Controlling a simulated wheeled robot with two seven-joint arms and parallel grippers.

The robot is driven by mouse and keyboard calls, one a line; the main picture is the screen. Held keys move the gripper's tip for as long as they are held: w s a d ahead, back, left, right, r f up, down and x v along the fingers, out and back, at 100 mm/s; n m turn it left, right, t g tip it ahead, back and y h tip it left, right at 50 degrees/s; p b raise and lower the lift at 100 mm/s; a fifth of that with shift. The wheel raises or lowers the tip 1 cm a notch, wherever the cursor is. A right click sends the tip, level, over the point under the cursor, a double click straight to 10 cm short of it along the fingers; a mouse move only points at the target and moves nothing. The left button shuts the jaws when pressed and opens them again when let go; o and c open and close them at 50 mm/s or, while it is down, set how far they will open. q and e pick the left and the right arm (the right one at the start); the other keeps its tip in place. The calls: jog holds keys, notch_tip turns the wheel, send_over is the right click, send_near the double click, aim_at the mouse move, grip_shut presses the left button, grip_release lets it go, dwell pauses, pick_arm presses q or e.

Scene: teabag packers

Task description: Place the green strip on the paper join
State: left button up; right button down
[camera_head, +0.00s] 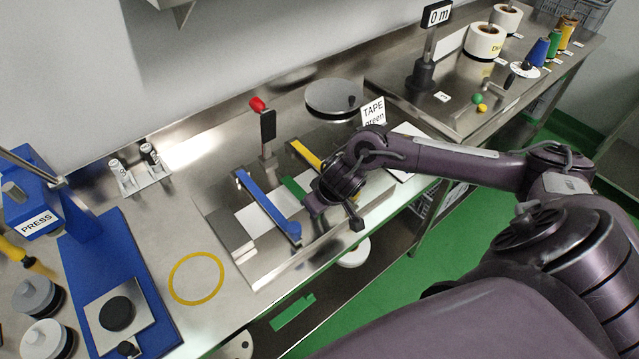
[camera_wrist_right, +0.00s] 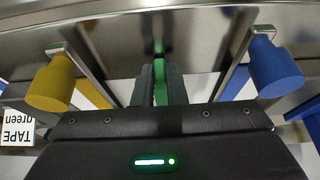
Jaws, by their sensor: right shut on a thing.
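My right gripper (camera_head: 318,200) is over the splicing plate between a blue bar (camera_head: 265,206) and a yellow bar (camera_head: 306,155). It is shut on the green strip (camera_head: 293,188), which sticks out past the fingers toward the back. In the right wrist view, the green strip (camera_wrist_right: 160,88) stands between the two dark fingers (camera_wrist_right: 160,84). White paper (camera_head: 256,220) lies under and beside the blue bar. The paper join is hidden by the strip and gripper, and I cannot tell whether the strip touches the paper. My left gripper is out of view.
A red-knobbed post (camera_head: 267,130) stands behind the plate. A "TAPE green" sign (camera_head: 373,112) and a round metal disc (camera_head: 334,97) are farther back. A blue press (camera_head: 35,205) is at left. A yellow ring (camera_head: 196,278) marks clear bench.

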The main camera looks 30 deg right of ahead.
jog(key=shift+f, duration=0.1)
jog(key=c, duration=1.5)
grip_release()
jog(key=shift+r, duration=0.25)
jog(key=v, duration=1.1)
jog(key=shift+s+r+p, duration=0.15)
jog(key=shift+r+p, duration=0.2)
